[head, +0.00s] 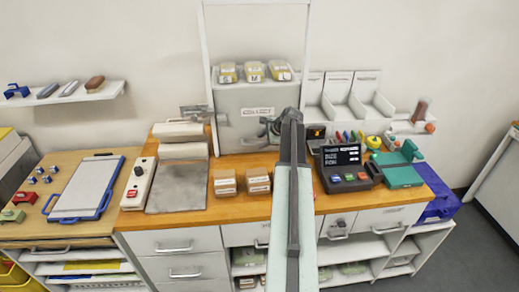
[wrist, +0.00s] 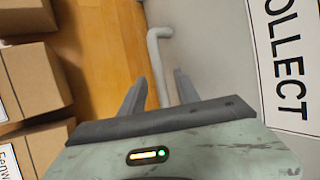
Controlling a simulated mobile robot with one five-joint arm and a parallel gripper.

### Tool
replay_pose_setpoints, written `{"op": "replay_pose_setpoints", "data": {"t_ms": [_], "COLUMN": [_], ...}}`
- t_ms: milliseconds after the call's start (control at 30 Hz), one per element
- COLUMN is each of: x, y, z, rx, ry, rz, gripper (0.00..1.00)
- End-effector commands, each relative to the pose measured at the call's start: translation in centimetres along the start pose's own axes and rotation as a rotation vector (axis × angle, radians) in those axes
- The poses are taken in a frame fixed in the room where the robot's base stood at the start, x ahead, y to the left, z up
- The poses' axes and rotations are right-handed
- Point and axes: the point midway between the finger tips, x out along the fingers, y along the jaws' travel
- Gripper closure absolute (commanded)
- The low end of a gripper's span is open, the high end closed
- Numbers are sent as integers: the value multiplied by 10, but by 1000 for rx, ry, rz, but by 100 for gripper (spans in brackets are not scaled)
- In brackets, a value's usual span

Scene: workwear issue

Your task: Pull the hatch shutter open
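The hatch shutter (head: 240,128) is a grey panel at the back of the counter, under a white upright frame, with a label across it. In the wrist view its grey face (wrist: 225,60) fills the right side, with a "COLLECT" label. A pale bent bar handle (wrist: 158,58) stands along its face near the wooden counter. My gripper (head: 274,124) is in front of the shutter's lower right part. In the wrist view my gripper (wrist: 160,85) is open, with one finger on each side of the bar and gaps visible. In the head view my arm hides part of the shutter.
Small cardboard boxes (head: 258,181) sit on the counter left of my arm; they show close by in the wrist view (wrist: 30,75). A dark terminal (head: 345,167) stands right of my arm. Yellow packs (head: 254,71) lie on top behind the shutter.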

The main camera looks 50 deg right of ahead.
Motion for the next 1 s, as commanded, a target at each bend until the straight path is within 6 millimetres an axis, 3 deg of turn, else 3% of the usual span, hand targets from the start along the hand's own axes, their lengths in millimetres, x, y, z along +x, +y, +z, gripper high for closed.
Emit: {"op": "replay_pose_setpoints", "data": {"t_ms": [33,100,333,467,500,1000], "x": [13,17,15,15,15,16], "y": [2,1,0,0,0,0], "z": [-2,-1,1,1,2,2], "rx": [-1,-1,-2,-2,-2,-3], "ry": [-1,-1,-1,-1,-1,-1], "rz": [0,1,1,1,1,0], "gripper": [62,62,62,98,100,100]}}
